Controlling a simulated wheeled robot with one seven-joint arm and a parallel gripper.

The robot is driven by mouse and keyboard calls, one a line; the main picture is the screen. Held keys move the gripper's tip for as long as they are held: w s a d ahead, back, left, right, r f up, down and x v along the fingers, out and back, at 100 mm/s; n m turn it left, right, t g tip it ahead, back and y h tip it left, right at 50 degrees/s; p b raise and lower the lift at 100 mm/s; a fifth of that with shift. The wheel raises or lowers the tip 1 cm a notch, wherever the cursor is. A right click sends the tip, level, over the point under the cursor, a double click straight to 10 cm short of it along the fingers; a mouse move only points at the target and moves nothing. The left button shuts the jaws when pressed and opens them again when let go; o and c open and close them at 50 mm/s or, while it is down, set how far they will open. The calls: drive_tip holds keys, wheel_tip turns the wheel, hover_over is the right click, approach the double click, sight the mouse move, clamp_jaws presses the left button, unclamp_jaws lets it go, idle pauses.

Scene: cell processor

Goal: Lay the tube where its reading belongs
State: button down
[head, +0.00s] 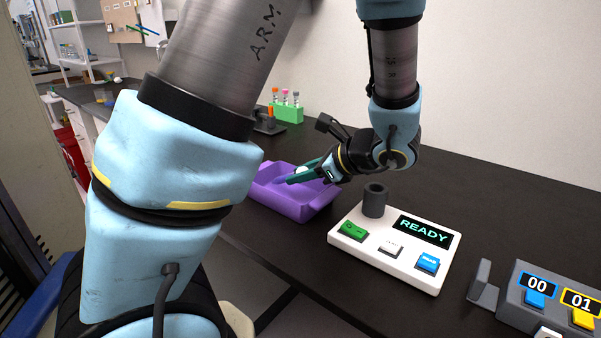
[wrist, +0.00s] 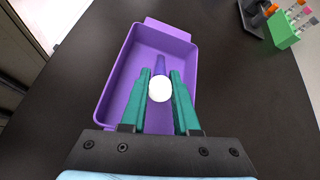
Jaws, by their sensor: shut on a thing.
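My gripper (head: 303,172) has teal fingers and is shut on a tube, with the fingers on either side of its white cap (wrist: 160,89). The tube's bluish-purple body (wrist: 160,65) extends beyond the cap, over the purple tray (wrist: 112,95). In the head view the tray (head: 312,211) stands on the dark bench, below my gripper. I cannot tell whether the tube touches the tray floor. A white device (head: 345,247) shows READY on its screen (head: 424,231). It has a dark round port (head: 375,200) and green, white and blue buttons.
A grey box (head: 510,295) at the right shows 00 above a blue button and 01 above a yellow one. A green rack (head: 288,113) with several capped tubes stands at the back, beside a dark holder (head: 268,125). Bench behind the device is clear.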

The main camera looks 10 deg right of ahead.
drive_tip(key=c, duration=0.6)
unclamp_jaws()
drive_tip(key=b+v, duration=0.1)
drive_tip(key=v, duration=1)
drive_tip(key=shift+w, duration=0.1)
